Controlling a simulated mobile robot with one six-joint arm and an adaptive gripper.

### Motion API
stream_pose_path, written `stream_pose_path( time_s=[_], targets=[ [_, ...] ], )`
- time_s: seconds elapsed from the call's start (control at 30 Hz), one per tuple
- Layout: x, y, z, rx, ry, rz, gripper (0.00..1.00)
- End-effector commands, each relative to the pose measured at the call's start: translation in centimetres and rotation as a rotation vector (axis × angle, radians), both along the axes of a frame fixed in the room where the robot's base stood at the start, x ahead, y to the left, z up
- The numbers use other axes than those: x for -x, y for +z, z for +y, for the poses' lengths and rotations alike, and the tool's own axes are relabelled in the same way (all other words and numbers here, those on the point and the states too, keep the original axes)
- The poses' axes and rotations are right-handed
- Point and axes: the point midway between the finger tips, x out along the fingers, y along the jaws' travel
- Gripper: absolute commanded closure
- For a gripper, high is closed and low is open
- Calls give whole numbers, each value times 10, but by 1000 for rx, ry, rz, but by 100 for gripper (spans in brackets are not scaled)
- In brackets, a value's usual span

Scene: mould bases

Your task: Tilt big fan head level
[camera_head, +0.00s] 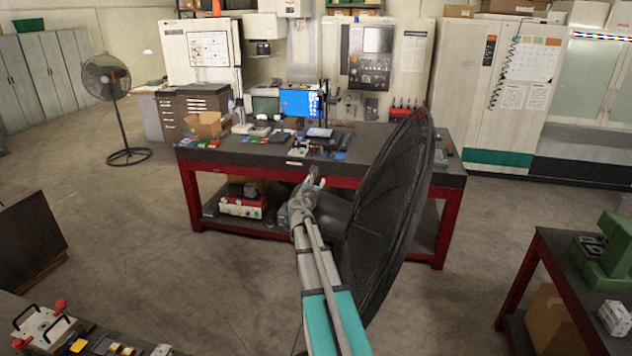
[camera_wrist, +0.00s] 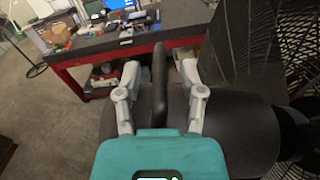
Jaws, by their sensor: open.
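The big fan head (camera_head: 392,215) is a large black wire cage, seen nearly edge-on right of centre in the head view, its top leaning to the right. Its dark motor housing (camera_head: 335,208) is on its left side, partly behind my gripper. In the wrist view the cage (camera_wrist: 240,45) fills the right side and the housing (camera_wrist: 235,130) lies below. My gripper (camera_head: 314,184) is at the housing. In the wrist view my gripper (camera_wrist: 160,70) is open, with a finger on each side of an upright thin dark piece (camera_wrist: 160,85). I cannot tell whether the fingers touch it.
A red-legged workbench (camera_head: 258,158) with monitors and parts stands behind. A smaller pedestal fan (camera_head: 107,78) stands far left. A table with a green machine (camera_head: 607,258) is at right, and a table with clamps (camera_head: 45,325) at lower left. Floor (camera_head: 150,220) at left is clear.

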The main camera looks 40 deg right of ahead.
Motion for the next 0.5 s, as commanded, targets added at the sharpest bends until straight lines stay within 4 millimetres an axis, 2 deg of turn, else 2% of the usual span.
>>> stream_pose_path(
  time_s=[0.13,0.47,0.5],
  targets=[
    [-5,0,-6,0,-1,0,49],
    [-5,0,-7,0,0,0,49],
    [-5,0,-7,0,0,0,54]
  ],
)
